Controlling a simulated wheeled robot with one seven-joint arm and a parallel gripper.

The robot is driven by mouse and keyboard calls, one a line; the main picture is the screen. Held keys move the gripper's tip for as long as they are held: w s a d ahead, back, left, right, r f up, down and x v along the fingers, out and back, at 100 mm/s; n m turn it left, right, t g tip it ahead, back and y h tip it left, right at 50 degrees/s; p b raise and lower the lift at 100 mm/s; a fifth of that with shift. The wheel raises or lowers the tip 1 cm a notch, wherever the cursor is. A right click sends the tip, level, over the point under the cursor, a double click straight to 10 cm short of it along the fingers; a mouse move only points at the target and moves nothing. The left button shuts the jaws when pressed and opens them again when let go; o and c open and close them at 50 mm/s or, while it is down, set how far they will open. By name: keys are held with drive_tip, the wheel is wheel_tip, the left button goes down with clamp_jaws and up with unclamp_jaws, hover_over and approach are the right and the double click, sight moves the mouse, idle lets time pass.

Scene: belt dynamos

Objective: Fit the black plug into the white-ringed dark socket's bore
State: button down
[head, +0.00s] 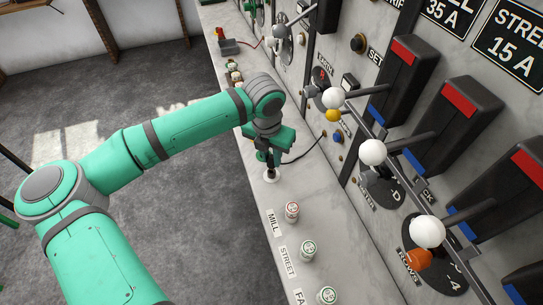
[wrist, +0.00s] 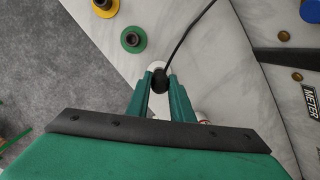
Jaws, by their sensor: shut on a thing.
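The black plug (wrist: 160,84) is between the two fingers of my gripper (wrist: 160,78), with a black cable (wrist: 179,40) running up from it. In the head view my gripper (head: 269,157) points down over the ledge, shut on the plug (head: 270,165). The white-ringed socket (head: 271,177) is on the ledge directly below the plug. In the wrist view a part of its white ring (wrist: 157,66) shows just past the plug. Its dark bore is hidden. I cannot tell whether the plug's tip touches or enters it.
A green-ringed socket (wrist: 133,39) and a yellow-ringed socket (wrist: 105,6) are farther along the ledge. Several round caps, one by the MILL label (head: 292,210), stand nearer. The upright panel (head: 336,175) with levers rises to the right. Floor (head: 150,75) lies left.

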sight(272, 164)
drive_tip(key=shift+f, duration=1.65)
drive_tip(key=c, duration=1.5)
unclamp_jaws()
drive_tip(key=r, duration=0.3)
drive_tip(key=s+r, duration=0.1)
drive_tip(key=r, duration=0.6)
drive_tip(key=shift+s+a+r, duration=0.2)
drive_tip(key=shift+a+r, duration=0.15)
drive_tip(key=shift+a, duration=0.05)
